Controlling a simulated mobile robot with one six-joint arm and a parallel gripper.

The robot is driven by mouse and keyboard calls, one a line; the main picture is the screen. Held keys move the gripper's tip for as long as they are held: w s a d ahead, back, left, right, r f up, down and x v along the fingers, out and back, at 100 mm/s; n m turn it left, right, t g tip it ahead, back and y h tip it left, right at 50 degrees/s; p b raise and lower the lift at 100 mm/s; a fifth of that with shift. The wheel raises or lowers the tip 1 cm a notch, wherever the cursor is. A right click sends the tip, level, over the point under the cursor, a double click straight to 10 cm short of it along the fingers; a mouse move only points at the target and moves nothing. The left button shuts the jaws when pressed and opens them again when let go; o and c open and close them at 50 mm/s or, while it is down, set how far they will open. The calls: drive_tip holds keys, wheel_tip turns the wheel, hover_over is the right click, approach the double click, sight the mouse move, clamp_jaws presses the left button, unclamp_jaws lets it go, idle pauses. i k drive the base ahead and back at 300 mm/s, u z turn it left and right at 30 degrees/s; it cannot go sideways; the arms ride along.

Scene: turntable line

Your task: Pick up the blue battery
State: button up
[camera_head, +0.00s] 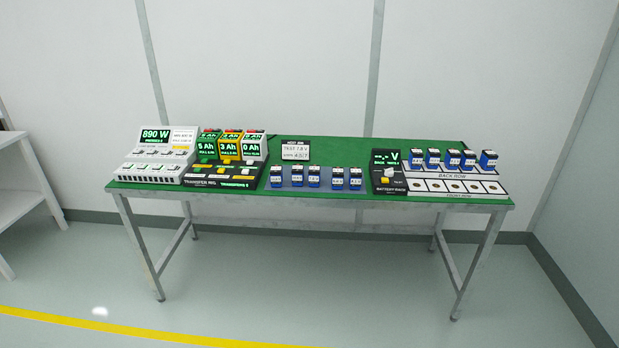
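Several small blue batteries with white labels stand upright on the green table. One group stands in a row on a grey-blue strip in the middle, with one battery (313,176) near its centre and another (355,179) at its right end. A second group stands along the back row of the battery rack at the right, with one battery (452,159) near its middle and another (488,160) at its right end. The frame does not show which blue battery is meant. My gripper is not in view.
The green-topped table (345,150) has metal legs. The battery rack (455,188) has white front-row slots without batteries. Left are a transfer rig (222,184) with green-lit displays and a white power unit (155,152) reading 890 W. A small sign (295,150) stands behind the middle batteries. Front floor is clear.

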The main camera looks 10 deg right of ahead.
sight(315, 172)
drive_tip(key=k, duration=0.7)
drive_tip(key=u, duration=0.2)
drive_tip(key=i, duration=0.55)
drive_tip(key=u, duration=0.75)
drive_tip(key=i, duration=1.1)
drive_tip(key=u, duration=0.4)
